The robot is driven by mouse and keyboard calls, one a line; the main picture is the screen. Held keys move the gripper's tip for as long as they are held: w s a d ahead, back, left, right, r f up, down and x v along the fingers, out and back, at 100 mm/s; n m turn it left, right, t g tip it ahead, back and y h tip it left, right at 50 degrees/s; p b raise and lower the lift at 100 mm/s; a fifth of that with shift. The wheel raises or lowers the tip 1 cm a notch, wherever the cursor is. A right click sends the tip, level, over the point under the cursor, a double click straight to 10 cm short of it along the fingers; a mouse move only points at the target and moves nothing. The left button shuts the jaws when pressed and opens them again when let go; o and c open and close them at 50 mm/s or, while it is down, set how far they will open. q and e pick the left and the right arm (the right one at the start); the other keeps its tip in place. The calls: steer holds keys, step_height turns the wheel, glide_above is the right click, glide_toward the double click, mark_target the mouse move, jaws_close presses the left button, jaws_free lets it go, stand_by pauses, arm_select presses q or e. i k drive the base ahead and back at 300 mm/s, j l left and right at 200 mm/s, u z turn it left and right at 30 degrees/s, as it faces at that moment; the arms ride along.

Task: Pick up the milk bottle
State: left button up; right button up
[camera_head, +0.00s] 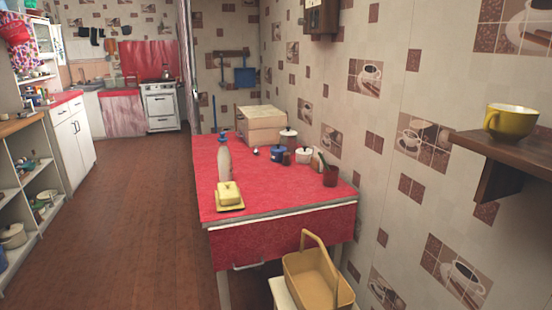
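A tall pale bottle (224,165) with a blue top, which looks like the milk bottle, stands upright on the red-covered table (270,203). It is near the table's left edge, behind a yellow butter dish (229,196). A small gap of red cloth shows between the bottle and the pots to its right. Neither of my grippers is in view.
Blue and white lidded pots (304,154), a dark red cup (330,176) and a bread box (262,125) stand on the table. A yellow basket (317,279) is in front. A wall shelf (505,153) holds a yellow cup (511,121). The wooden floor (135,220) at left is clear.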

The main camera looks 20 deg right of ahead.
mark_target(223, 158)
steer(key=i+z, duration=0.1)
steer(key=z, duration=0.25)
steer(key=i+j+z, duration=0.1)
steer(key=z, duration=0.3)
steer(key=j+z, duration=0.15)
steer(key=z, duration=0.2)
steer(key=i+j+z, duration=0.2)
steer(key=j, duration=0.15)
steer(key=i+j+z, duration=0.15)
steer(key=j, duration=0.25)
steer(key=i+j, duration=0.15)
steer(key=j, duration=0.25)
steer(key=i+j+z, duration=0.1)
steer(key=j, duration=0.25)
steer(key=i+j, duration=0.15)
steer(key=j, duration=0.25)
steer(key=i+j+z, duration=0.1)
steer(key=j, duration=0.3)
